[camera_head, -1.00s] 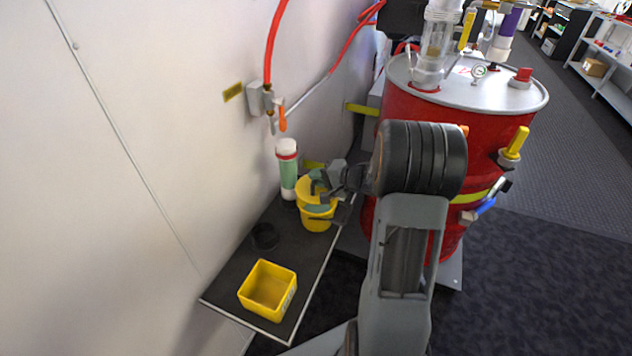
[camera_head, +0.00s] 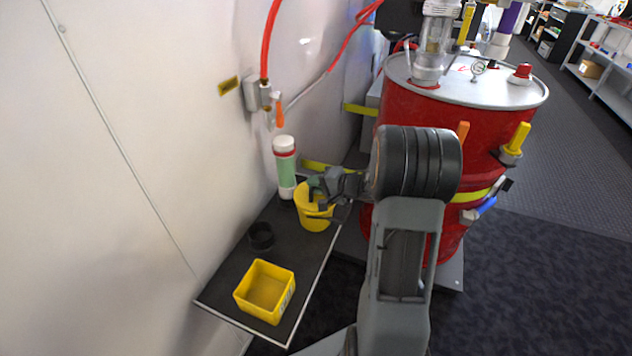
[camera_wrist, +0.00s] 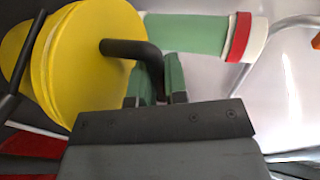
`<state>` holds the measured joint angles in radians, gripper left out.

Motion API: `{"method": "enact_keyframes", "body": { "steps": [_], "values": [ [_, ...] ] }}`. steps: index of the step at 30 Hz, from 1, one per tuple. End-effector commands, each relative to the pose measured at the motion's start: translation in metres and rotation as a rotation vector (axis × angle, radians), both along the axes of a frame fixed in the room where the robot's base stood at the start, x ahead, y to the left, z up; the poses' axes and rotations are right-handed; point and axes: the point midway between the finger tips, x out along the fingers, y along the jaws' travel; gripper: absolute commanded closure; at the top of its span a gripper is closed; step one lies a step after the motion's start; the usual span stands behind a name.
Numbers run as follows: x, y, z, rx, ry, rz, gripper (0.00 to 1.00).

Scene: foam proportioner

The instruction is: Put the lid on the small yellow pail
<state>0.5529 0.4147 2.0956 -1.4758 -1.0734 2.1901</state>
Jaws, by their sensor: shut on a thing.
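The small yellow pail (camera_head: 316,222) stands at the far right end of the dark shelf, beside the red drum. Its yellow lid (camera_wrist: 100,65) is a round disc at the pail's top in the wrist view, with a bent black handle (camera_wrist: 125,48). My gripper (camera_head: 315,186) is at the top of the pail. In the wrist view its green-padded fingers (camera_wrist: 158,82) are shut on the black handle. The pail's body (camera_wrist: 20,50) shows behind the lid. I cannot tell whether the lid is fully seated. My gripper hides part of the pail's top in the head view.
A green and white cylinder with a red band (camera_head: 284,168) stands close behind the pail. A black ring (camera_head: 261,236) and a square yellow bin (camera_head: 265,290) sit nearer on the shelf (camera_head: 222,288). The red drum (camera_head: 420,115) is to the right, the white wall to the left.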

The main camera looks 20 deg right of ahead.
Motion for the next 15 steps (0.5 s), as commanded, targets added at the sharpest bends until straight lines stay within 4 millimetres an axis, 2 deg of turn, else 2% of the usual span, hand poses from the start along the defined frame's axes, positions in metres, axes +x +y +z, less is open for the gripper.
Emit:
{"method": "enact_keyframes", "body": {
  "steps": [12,13,15],
  "values": [
    [0.0,-0.0001,-0.0002,0.0,0.0,-0.001,1.0],
    [0.0,-0.0001,-0.0002,0.0,0.0,-0.001,0.83],
    [0.0,-0.0001,-0.0002,0.0,0.0,-0.001,0.77]
  ]
}}
